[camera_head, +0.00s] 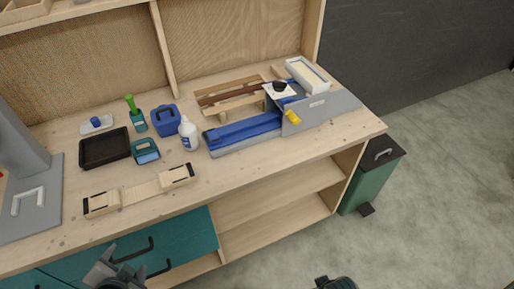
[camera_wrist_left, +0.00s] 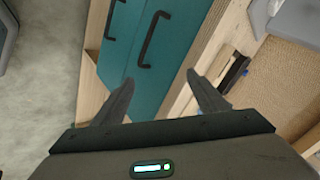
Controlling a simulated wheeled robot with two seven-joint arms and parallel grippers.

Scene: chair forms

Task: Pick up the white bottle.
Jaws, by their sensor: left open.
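The white bottle (camera_head: 188,134) stands upright on the wooden workbench (camera_head: 240,165), just left of a blue-and-grey tool. It has a dark blue label and a narrow top. My left gripper (camera_head: 128,272) is low in front of the bench's teal drawers, below the bench top and well apart from the bottle. In the left wrist view its two fingers (camera_wrist_left: 155,92) are spread with nothing between them. The bottle is not visible in the left wrist view. A dark rounded part at the bottom edge of the head view may belong to my right arm; no right fingers show.
Around the bottle are a blue case (camera_head: 165,120), a teal box (camera_head: 146,152), a green-handled brush (camera_head: 133,108) and a black tray (camera_head: 104,149). A wooden piece (camera_head: 140,191) lies in front. Teal drawers (camera_head: 190,240) have black handles. A green bin (camera_head: 371,178) stands right.

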